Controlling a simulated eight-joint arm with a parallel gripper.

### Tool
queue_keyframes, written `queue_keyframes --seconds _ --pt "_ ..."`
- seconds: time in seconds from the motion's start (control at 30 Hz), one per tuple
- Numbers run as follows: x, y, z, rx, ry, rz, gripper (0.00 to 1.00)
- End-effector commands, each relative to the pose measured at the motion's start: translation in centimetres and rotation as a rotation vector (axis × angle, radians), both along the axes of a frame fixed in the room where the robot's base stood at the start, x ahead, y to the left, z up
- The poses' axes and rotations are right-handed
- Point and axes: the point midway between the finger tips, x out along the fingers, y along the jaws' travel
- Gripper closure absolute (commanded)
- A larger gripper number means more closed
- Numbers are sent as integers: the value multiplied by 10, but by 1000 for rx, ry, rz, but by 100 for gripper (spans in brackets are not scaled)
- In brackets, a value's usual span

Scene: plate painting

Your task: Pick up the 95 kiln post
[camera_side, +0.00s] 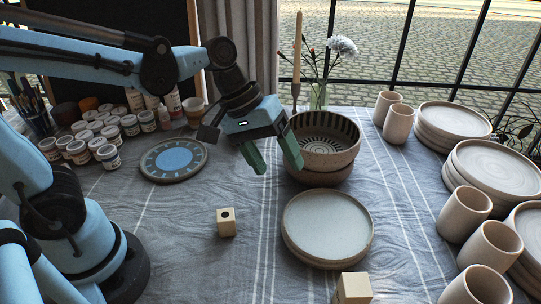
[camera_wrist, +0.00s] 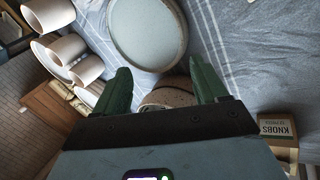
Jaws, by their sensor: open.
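Two pale beige blocks that look like kiln posts show in the side view. One small post (camera_side: 226,222) with a dark hole stands on the cloth left of the grey plate. The other post (camera_side: 354,288) is at the bottom edge, in front of the plate and partly cut off. I cannot read a number on either, so I cannot tell which is the 95 one. My gripper (camera_side: 279,168) is open and empty, its green fingers pointing down beside the striped bowls, above and behind both posts. The fingers also show in the wrist view (camera_wrist: 160,70).
A grey plate stack (camera_side: 328,222) lies at centre front, with striped bowls (camera_side: 325,140) behind it. Cups (camera_side: 465,213) and plate stacks (camera_side: 487,160) fill the right. A blue-patterned plate (camera_side: 173,160) and paint jars are left. The wrist view shows a KNOBS box (camera_wrist: 277,127).

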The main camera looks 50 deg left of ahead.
Motion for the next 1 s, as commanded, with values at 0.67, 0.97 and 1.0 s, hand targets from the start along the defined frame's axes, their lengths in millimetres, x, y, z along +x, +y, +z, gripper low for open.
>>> queue_keyframes --seconds 0.67,0.97,1.0 --pt "9 -150 -32 -378 968 92 28" --pt "-2 -169 -50 -358 1209 62 28" --pt "-3 -169 -50 -355 1219 59 28"
